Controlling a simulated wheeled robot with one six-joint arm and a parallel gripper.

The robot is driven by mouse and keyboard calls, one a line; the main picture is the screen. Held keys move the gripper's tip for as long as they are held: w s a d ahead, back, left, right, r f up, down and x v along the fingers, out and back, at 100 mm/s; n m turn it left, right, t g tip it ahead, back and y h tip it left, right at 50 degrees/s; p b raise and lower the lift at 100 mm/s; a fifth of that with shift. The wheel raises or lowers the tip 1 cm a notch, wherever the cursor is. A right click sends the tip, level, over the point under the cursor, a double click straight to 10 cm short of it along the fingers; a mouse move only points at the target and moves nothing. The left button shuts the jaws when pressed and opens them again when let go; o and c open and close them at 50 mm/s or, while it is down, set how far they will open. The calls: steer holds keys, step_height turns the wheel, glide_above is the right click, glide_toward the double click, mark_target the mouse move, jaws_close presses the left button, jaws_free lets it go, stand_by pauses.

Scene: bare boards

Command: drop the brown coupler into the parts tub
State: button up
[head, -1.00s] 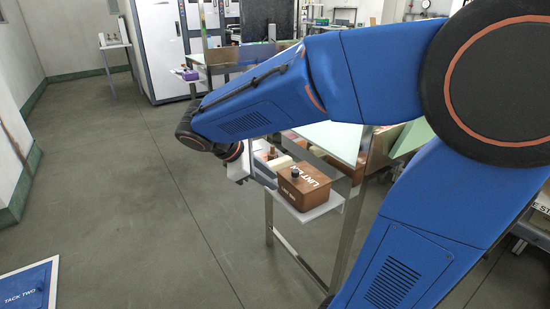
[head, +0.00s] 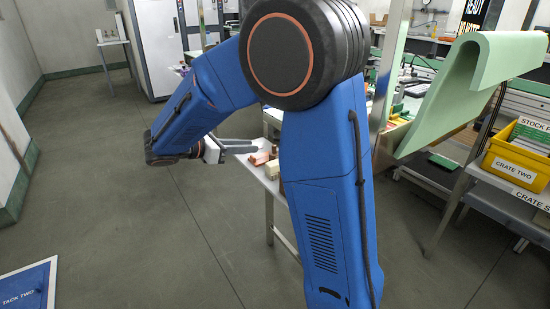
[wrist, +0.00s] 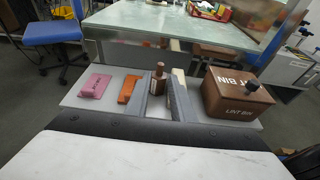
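The brown coupler (wrist: 158,79), a short upright brown cylinder with a narrower top, stands on a grey shelf (wrist: 114,109) in the wrist view. My gripper (wrist: 164,96) is open, its two grey fingers apart. The coupler shows between the fingers; I cannot tell how far past the tips it stands. I cannot identify the parts tub in either view.
A pink block (wrist: 96,87) and an orange block (wrist: 128,90) lie left of the coupler. A cream block (wrist: 179,76) is close on its right, partly behind a finger. A brown lint bin (wrist: 238,97) stands farther right. A yellow crate (head: 519,160) is at far right.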

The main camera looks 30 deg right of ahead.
mark_target(271, 154)
steer(key=x, duration=1)
steer(key=shift+s+a, duration=0.1)
steer(key=shift+f+x, duration=0.2)
steer(key=shift+x, duration=1.15)
steer(key=shift+f+x, duration=0.15)
steer(key=shift+x, duration=1.2)
steer(key=shift+a, duration=0.1)
steer(key=shift+c, duration=0.4)
jaws_close()
